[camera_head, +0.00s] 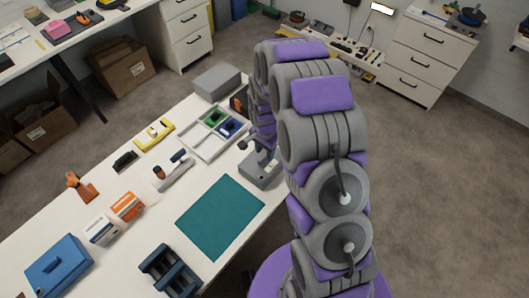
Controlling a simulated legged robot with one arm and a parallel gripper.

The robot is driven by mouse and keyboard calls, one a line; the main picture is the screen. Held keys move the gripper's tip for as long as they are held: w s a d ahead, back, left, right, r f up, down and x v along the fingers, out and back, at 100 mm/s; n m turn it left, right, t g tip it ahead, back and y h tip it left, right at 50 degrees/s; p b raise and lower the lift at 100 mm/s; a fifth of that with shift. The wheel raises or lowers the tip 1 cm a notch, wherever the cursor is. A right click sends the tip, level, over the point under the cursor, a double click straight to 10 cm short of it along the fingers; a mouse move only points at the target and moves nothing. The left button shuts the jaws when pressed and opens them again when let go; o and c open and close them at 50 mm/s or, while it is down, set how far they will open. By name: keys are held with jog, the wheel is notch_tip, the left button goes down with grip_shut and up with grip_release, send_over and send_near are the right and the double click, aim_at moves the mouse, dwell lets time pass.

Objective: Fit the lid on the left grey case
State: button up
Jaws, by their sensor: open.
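A plain grey box (217,80) stands on the far end of the white table, left of my arm. It may be the left grey case, but I cannot tell whether its top is open or covered. No separate lid can be made out. My gripper (256,152) hangs low over the table's right edge, right of the divided tray. It appears open, with nothing seen between its fingers. A small grey block shape (261,170) shows just below it; I cannot tell whether it is a separate thing or part of the gripper. My arm hides the area behind it.
The white divided tray (196,146) holds green and blue items. A teal mat (220,217) lies bare in front. A blue handled box (58,265), dark blue rack (170,270), small cartons (127,206), orange tool (80,187) and yellow tool (155,134) stand on the table (150,230).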

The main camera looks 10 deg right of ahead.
notch_tip(320, 180, up, 15)
jog(key=p, duration=0.2)
jog(key=shift+r, duration=0.1)
dwell(0.4)
jog(key=s+r+n, duration=0.3)
jog(key=s+r, duration=0.1)
jog(key=s, duration=0.7)
jog(key=s+r+n+g, duration=0.1)
jog(key=s+r+n, duration=0.3)
jog(key=s, duration=0.7)
jog(key=s+r+n, duration=0.3)
jog(key=s+r, duration=0.2)
jog(key=s, duration=0.7)
jog(key=shift+r+n+g, duration=0.3)
jog(key=shift+n+g, duration=0.1)
jog(key=shift+d, duration=0.1)
